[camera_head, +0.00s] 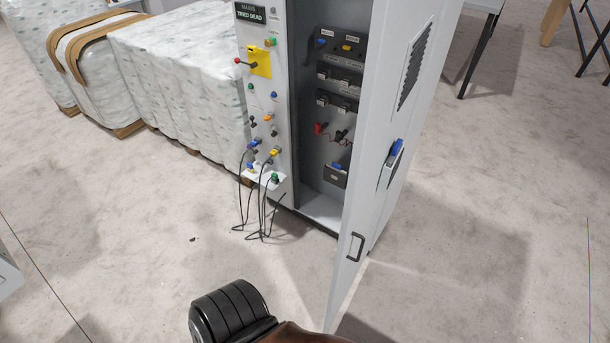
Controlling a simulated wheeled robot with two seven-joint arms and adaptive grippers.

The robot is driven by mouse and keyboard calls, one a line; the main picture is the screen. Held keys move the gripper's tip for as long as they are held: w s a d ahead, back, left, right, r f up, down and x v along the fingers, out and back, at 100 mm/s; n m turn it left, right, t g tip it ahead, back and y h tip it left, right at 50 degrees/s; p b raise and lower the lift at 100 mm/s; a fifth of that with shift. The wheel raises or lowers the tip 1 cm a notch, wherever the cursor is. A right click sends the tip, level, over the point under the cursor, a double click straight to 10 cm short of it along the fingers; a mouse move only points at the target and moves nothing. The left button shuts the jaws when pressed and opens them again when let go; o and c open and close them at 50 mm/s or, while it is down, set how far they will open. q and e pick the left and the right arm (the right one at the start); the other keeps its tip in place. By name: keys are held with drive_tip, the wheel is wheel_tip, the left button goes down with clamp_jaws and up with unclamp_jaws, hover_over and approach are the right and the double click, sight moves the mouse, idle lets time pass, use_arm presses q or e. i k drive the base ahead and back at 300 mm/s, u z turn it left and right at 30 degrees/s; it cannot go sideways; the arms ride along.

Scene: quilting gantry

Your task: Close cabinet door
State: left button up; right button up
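The cabinet (321,207) is tall and pale grey, and its interior shows through the open front. The cabinet door (372,190) stands open at the right of the opening, its lower corner reaching toward me. A black pull handle (356,247) is low on the door. A blue-handled latch (395,150) and a dark vent (415,65) are on the pale panel surface farther right. Neither of my grippers is in view. A black ribbed part and a brown part at the bottom edge seem to be mine, apart from the door in the picture.
A control panel (262,100) with switches and hanging black cables (262,215) is left of the opening. Wrapped pale bales (180,85) stand behind it on the left. Table legs (480,55) are at the upper right. The floor (490,240) right of the door is clear.

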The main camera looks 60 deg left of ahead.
sight(402, 32)
drive_tip(key=u, duration=1.25)
drive_tip(key=i, duration=0.5)
drive_tip(key=u, duration=0.25)
drive_tip(key=k, duration=0.45)
drive_tip(key=u, duration=0.4)
